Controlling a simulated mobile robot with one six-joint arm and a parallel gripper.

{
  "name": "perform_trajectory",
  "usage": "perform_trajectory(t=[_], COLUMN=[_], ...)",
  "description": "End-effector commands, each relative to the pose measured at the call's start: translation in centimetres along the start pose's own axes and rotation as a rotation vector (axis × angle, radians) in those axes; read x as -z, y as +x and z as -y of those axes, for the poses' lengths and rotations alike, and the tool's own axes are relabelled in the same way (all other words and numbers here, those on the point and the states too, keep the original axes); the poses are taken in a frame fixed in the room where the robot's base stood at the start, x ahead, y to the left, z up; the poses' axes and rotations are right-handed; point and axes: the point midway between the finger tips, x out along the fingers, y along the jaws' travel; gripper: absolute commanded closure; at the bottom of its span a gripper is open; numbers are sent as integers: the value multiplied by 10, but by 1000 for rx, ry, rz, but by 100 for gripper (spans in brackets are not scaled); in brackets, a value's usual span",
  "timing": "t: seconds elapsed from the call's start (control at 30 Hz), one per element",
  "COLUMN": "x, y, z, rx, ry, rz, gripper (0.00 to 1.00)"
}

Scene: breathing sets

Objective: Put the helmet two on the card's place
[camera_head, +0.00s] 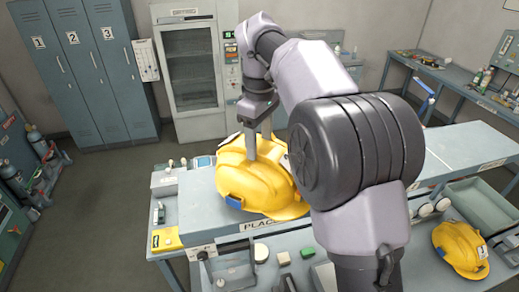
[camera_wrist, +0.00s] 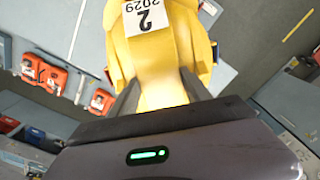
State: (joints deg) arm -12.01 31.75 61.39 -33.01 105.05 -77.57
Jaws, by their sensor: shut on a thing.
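A yellow helmet with a white label reading 2 and 2029 (camera_wrist: 165,55) is between the fingers of my gripper (camera_wrist: 155,100) in the wrist view. In the head view my gripper (camera_head: 262,145) points down and is shut on this yellow helmet (camera_head: 240,180), over the grey bench. A blue part shows at the helmet's lower left. Whether the helmet touches the bench is unclear. A label reading PLACE (camera_head: 262,223) is on the bench's front edge, just below the helmet and partly covered.
Another yellow helmet (camera_head: 460,249) sits at the lower right, near a grey tray (camera_head: 478,204). My arm hides the middle of the bench. Several small items lie on the lower front surface. Grey lockers (camera_head: 85,70) and a glass-door cabinet (camera_head: 190,70) stand behind.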

Motion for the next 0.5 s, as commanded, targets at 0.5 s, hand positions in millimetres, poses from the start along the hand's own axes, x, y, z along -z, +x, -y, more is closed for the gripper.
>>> perform_trajectory(t=[0.5], x=[0], y=[30], z=[0], rx=[-1], ry=[0], rz=[-1], gripper=[100])
